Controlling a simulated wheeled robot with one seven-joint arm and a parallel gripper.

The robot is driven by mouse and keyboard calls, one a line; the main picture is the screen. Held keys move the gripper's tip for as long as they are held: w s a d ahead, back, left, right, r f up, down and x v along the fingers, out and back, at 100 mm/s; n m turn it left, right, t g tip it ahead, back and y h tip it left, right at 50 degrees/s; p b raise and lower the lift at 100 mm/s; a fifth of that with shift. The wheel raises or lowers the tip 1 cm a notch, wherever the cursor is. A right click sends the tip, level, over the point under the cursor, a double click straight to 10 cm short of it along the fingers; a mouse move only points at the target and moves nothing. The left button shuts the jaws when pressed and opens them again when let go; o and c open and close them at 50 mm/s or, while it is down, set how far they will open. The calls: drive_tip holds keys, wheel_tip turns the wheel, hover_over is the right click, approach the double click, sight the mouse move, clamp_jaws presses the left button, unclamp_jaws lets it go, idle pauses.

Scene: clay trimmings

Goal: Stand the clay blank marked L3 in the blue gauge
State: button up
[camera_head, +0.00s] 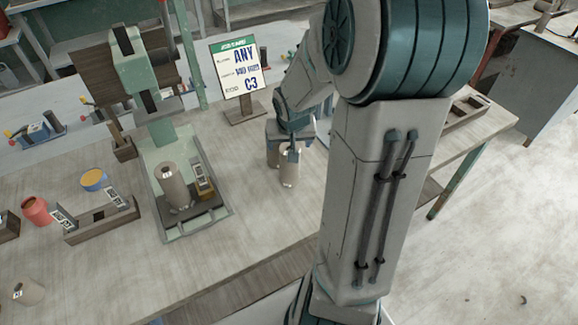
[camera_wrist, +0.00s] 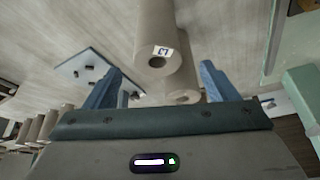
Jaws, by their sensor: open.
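A grey-brown clay blank (camera_wrist: 155,25) with a small white label lies between my fingers in the wrist view; the label is tilted and I cannot read it surely as L3. A second blank's end (camera_wrist: 183,97) shows beside it, close to the right finger. In the head view a blank (camera_head: 289,174) stands on the table under my gripper (camera_head: 285,148). My gripper is open, its blue fingers (camera_wrist: 160,85) apart. A blue device (camera_head: 40,130) with yellow and red knobs stands at the far left; I cannot tell whether it is the blue gauge.
A green press (camera_head: 195,225) holds a labelled cylinder (camera_head: 173,185). A sign (camera_head: 239,68) stands behind it. A wooden rack (camera_head: 103,222), a red pot (camera_head: 38,210), a yellow pot (camera_head: 94,180) and a lying blank (camera_head: 28,292) are at left. The table between press and gripper is clear.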

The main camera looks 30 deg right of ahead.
drive_tip(key=shift+b+x, duration=0.9)
drive_tip(key=shift+x, duration=2.5)
drive_tip(key=shift+d, duration=0.15)
drive_tip(key=shift+r, duration=0.1)
drive_tip(key=c, duration=1.6)
